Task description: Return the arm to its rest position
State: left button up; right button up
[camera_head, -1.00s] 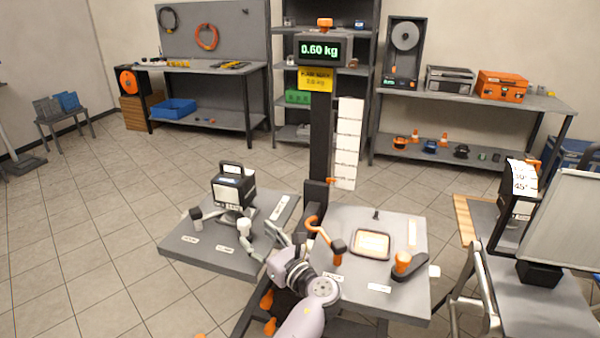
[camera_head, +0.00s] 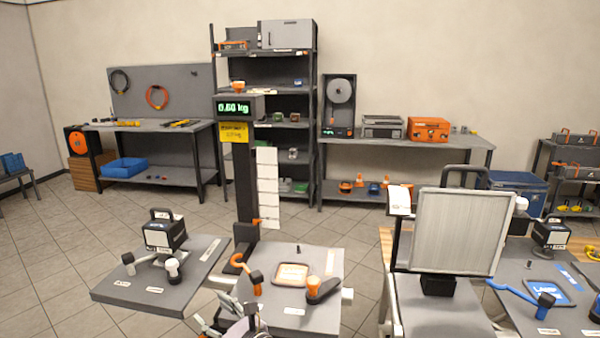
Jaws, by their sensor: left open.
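My left gripper (camera_head: 222,312) shows at the bottom edge of the head view, in front of the near edge of the scale's work table (camera_head: 322,318). Its jaws are open, and I see nothing held between them. Most of my left arm is below the picture. My right gripper is not in view. On the table lie an orange hook-shaped tool (camera_head: 246,272), an orange-rimmed tray (camera_head: 292,282) and an orange-topped tool (camera_head: 322,288).
A lamp-like black box (camera_head: 165,232) stands on the left platform (camera_head: 195,285). A post with a display (camera_head: 238,106) reading 0.60 kg rises behind the table. A large pale panel (camera_head: 458,232) stands at right. Open tiled floor (camera_head: 50,250) lies at left.

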pick_arm(q)
jog(key=s+a+f+n+g+h, duration=0.3)
jog(key=s+f+n, duration=0.3)
jog(key=s+f, duration=0.2)
jog(key=s+a+f+n+g+h, duration=0.2)
jog(key=s+a+f+n+h, duration=0.15)
jog(key=s+f+n, duration=0.35)
jog(key=s+d+n+g+h, duration=0.1)
jog(key=s+d+n+h, duration=0.15)
jog(key=s, duration=0.45)
jog(key=s+d+n+g+h, duration=0.1)
jog(key=s+n+h, duration=0.1)
jog(key=s+n, duration=0.35)
jog(key=s+d+n+g+h, duration=0.1)
jog(key=s+n+h, duration=0.1)
jog(key=s, duration=0.7)
notch_tip(320, 180, down, 27)
jog(key=s+g, duration=0.1)
jog(key=s, duration=0.2)
jog(key=s+a+f+g, duration=0.1)
jog(key=s+a+f, duration=0.1)
jog(key=s+f, duration=1.2)
jog(key=shift+s+a+f, duration=0.2)
jog(key=shift+s+a, duration=0.1)
jog(key=shift+s, duration=0.45)
